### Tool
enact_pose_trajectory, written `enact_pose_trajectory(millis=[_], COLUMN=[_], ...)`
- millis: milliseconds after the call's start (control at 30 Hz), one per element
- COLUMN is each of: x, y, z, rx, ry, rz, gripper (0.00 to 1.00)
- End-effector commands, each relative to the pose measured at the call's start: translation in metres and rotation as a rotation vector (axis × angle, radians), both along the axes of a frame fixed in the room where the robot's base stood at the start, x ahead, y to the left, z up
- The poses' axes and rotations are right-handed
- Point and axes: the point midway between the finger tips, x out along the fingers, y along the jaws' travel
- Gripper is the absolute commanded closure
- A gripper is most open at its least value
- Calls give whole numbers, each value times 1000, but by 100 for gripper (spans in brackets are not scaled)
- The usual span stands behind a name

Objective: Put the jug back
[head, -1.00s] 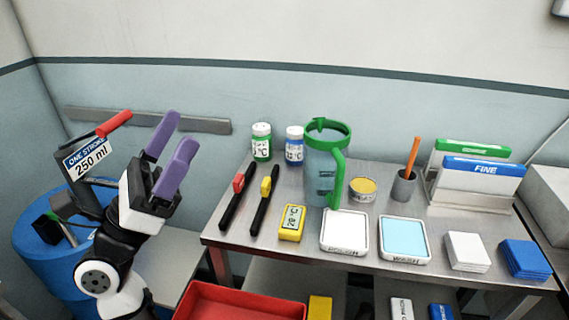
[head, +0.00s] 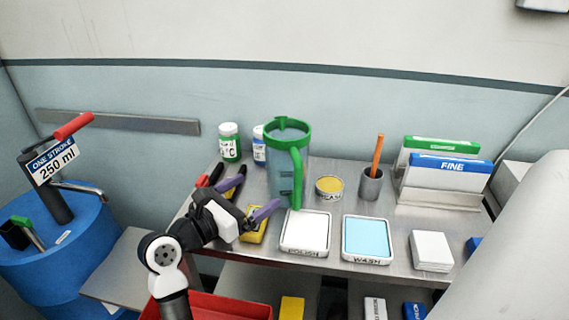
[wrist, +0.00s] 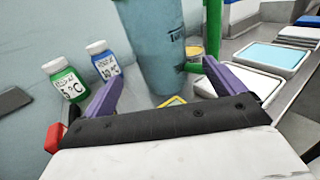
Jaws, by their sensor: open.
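The jug (head: 288,163) is a tall translucent blue-grey vessel with a green rim and green handle. It stands upright on the steel table, its handle toward the front right. In the wrist view the jug (wrist: 150,45) is ahead, its top cut off by the frame. My gripper (head: 262,212) has purple fingers and is at the table's left part, in front and to the left of the jug. In the wrist view my gripper (wrist: 160,88) is open and empty, with the jug beyond its fingers and not touching them.
A green-labelled bottle (head: 229,143) and a blue-labelled one stand left of the jug. A yellow tin (head: 329,187), a cup with an orange stick (head: 371,183) and the POLISH (head: 305,233) and WASH (head: 367,238) trays are close by. A blue drum (head: 55,255) with a 250 ml pump stands left.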

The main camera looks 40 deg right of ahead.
Motion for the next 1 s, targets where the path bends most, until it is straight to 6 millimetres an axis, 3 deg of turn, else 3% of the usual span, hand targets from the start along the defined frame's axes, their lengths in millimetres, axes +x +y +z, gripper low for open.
enact_pose_trajectory(millis=[100, 300, 467, 800, 1000], x=[2, 6, 8, 15, 16], y=[-26, -55, -64, -108, -112], z=[4, 3, 4, 8, 5], rx=[-1, -2, -2, -2, -3], ry=[3, 1, 2, 2, 0], rz=[-5, -2, -1, -2, 1], gripper=[5, 5, 5, 5, 5])
